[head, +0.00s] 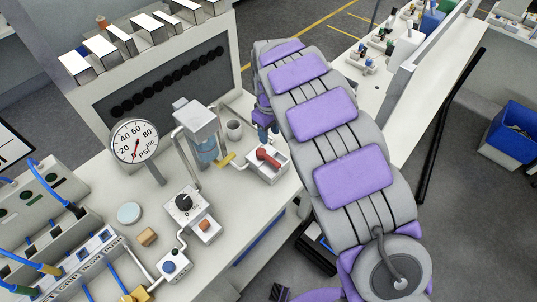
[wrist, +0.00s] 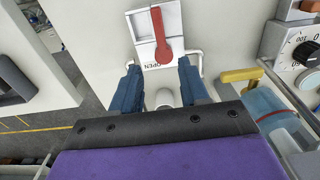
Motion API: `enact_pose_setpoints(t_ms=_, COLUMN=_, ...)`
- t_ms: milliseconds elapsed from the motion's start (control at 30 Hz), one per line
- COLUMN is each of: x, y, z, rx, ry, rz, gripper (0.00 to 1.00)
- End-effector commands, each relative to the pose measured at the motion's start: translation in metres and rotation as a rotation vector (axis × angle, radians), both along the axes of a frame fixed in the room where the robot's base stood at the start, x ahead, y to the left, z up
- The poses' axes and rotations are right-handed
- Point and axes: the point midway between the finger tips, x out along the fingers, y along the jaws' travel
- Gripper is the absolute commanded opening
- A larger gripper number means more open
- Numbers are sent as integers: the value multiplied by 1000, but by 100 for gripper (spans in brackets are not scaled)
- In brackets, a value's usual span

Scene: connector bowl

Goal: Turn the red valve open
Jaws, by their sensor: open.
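The red valve handle (head: 268,157) sits on a white box (head: 270,172) at the right end of the bench. In the wrist view the red handle (wrist: 160,35) lies over a white plate, with its rounded end near the printed word OPEN. My gripper (wrist: 159,67) has two blue fingers spread apart. The rounded handle end lies between and just beyond the fingertips in the picture, and nothing is held. I cannot tell the height gap or any contact. In the head view my gripper (head: 264,134) is partly hidden by the arm, close behind the valve box.
A pipe with a yellow fitting (head: 227,160) joins the valve box to a clear-bodied unit (head: 196,130). Bare bench lies in front of the valve box.

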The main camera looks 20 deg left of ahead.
Motion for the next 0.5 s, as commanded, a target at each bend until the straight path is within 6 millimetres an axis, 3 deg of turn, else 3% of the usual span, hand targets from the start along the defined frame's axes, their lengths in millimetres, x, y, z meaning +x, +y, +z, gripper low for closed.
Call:
enact_pose_setpoints(t_ms=300, x=-1, y=3, z=-66, rx=-2, ry=0, rz=1, gripper=45)
enact_pose_setpoints(t_ms=500, x=0, y=1, z=-100, rx=-1, ry=-1, rz=-1, gripper=45)
